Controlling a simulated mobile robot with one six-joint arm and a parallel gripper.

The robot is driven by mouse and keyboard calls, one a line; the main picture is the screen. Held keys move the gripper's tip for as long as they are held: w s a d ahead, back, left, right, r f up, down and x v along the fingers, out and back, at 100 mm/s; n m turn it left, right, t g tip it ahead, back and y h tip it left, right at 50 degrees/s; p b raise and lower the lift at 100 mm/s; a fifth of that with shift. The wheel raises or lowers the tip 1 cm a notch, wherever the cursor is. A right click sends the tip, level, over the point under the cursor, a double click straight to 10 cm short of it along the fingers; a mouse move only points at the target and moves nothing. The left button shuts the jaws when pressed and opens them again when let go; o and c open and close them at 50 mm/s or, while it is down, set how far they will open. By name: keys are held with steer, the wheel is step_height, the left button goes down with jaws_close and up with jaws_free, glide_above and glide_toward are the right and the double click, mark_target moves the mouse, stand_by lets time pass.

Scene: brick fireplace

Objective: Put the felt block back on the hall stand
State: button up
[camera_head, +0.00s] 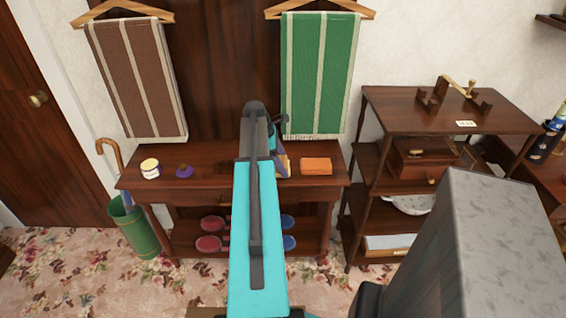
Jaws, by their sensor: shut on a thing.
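The hall stand (217,183) is a dark wooden piece against the wall, with a table top, a lower shelf and a tall back panel. My arm reaches over its middle, and my gripper (279,150) is above the table top, mostly hidden behind the arm. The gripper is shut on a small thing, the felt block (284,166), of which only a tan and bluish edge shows. I cannot tell whether it touches the table top. An orange block (316,166) lies on the top just right of it.
A round tin (151,169) and a purple item (184,171) stand on the left of the top. Towels (319,75) hang behind. A green umbrella bin (135,231) stands left; a shelf unit (452,109) stands right.

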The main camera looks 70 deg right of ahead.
steer(key=shift+f, duration=0.15)
steer(key=o, duration=0.9)
steer(key=shift+b+v, duration=0.75)
steer(key=shift+v, duration=5.45)
